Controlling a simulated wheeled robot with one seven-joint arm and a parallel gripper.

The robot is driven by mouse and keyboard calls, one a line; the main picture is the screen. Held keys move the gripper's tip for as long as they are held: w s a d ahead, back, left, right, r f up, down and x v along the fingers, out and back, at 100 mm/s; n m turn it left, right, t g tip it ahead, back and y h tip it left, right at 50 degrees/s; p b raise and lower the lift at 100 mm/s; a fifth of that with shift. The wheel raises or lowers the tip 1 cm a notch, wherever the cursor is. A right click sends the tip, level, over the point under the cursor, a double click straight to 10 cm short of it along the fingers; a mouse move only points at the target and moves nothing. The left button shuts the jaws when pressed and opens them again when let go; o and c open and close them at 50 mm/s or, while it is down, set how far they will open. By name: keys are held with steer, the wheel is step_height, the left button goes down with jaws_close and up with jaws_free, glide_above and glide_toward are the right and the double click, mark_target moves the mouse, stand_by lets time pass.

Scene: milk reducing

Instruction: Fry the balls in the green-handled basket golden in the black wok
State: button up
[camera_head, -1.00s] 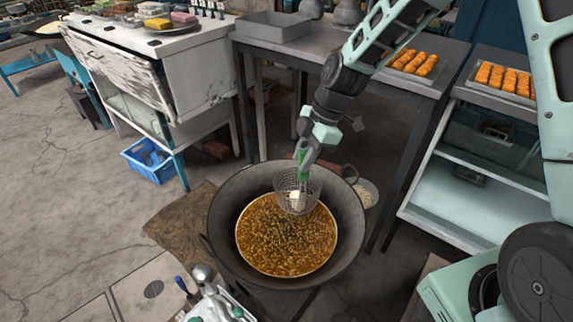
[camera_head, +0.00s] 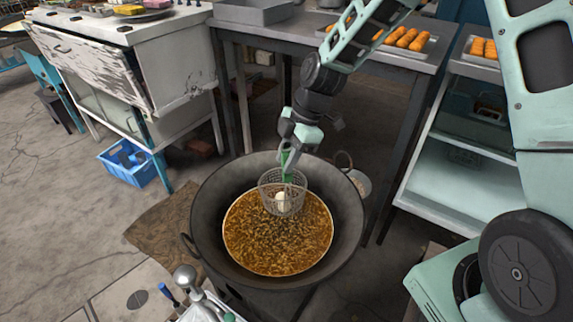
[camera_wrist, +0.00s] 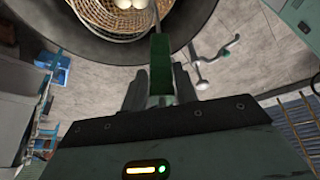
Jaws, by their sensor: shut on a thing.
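The black wok (camera_head: 345,232) stands on the floor, holding a wide pool of brown, bubbling oil (camera_head: 275,250). The wire basket (camera_head: 268,200) is over the back part of the oil; I cannot tell how deep it sits. Pale whitish balls (camera_head: 283,203) lie in it, and they also show at the top of the wrist view (camera_wrist: 122,3). My gripper (camera_head: 289,150) is shut on the basket's green handle (camera_head: 288,168), which also runs between the fingers in the wrist view (camera_wrist: 160,65).
A metal table (camera_head: 270,35) stands behind the wok, with trays of orange-brown rolls (camera_head: 405,40) at its right. A blue crate (camera_head: 130,162) sits on the floor at left. A ladle-like tool (camera_head: 186,276) stands in front of the wok.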

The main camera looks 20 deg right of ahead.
step_height(320, 180, down, 23)
steer(key=b, duration=1.5)
steer(key=shift+r+b, duration=0.15)
steer(key=shift+b, duration=0.15)
stand_by(5.2)
